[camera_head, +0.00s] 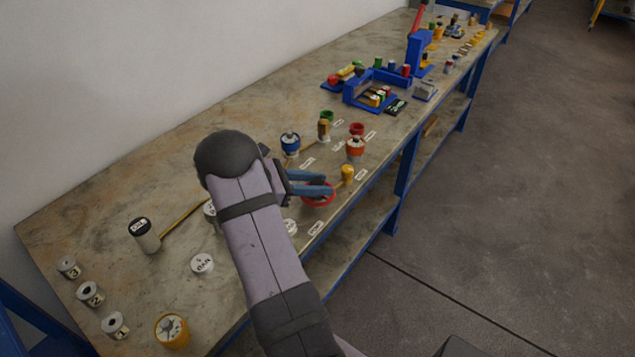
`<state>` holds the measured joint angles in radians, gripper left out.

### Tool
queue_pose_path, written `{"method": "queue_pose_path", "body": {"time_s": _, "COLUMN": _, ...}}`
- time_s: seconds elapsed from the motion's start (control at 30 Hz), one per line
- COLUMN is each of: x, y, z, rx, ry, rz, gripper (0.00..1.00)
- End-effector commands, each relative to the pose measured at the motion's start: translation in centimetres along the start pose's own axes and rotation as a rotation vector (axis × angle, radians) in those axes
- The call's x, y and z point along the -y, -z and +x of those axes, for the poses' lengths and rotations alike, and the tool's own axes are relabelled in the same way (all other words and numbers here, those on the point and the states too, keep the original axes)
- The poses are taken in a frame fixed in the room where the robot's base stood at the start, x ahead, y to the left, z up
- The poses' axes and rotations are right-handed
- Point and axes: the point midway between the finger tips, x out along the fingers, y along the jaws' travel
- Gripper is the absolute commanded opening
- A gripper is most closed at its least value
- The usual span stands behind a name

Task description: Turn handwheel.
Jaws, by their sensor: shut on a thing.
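The handwheel (318,203) is a red ring near the front edge of the workbench, in the middle of the head view. My gripper (328,185) reaches it from the left with two blue-grey fingers. The fingers lie over the far part of the red rim and are shut on it. The wheel's left part and its hub are partly hidden by the fingers and my arm. A small yellow fitting (347,174) stands just beyond the wheel.
Flanged vessels, one blue (290,144) and one orange-red (355,149), stand beyond my gripper. A vessel labelled OIL (144,234), several numbered cylinders (90,294) and a yellow round container (172,330) stand at the left. Blue racks (372,92) stand farther back.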

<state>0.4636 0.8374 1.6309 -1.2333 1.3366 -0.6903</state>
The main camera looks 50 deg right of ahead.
Motion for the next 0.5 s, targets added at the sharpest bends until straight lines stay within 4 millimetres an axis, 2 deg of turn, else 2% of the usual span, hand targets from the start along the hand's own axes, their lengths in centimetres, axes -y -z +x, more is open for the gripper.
{"method": "queue_pose_path", "body": {"time_s": 0.23, "x": -0.08, "y": -0.12, "z": -0.03, "rx": 0.001, "ry": -0.002, "rz": 0.001, "gripper": 0.09}}
{"method": "queue_pose_path", "body": {"time_s": 0.27, "x": -0.08, "y": -0.12, "z": -0.03, "rx": 0.001, "ry": -0.002, "rz": 0.001, "gripper": 0.36}}
{"method": "queue_pose_path", "body": {"time_s": 0.3, "x": -0.08, "y": -0.12, "z": -0.03, "rx": 0.001, "ry": -0.002, "rz": 0.001, "gripper": 0.46}}
{"method": "queue_pose_path", "body": {"time_s": 0.33, "x": -0.07, "y": -0.11, "z": -0.03, "rx": 0.001, "ry": -0.002, "rz": 0.001, "gripper": 0.50}}
{"method": "queue_pose_path", "body": {"time_s": 0.5, "x": -0.05, "y": -0.06, "z": -0.02, "rx": 0.000, "ry": -0.002, "rz": 0.000, "gripper": 0.50}}
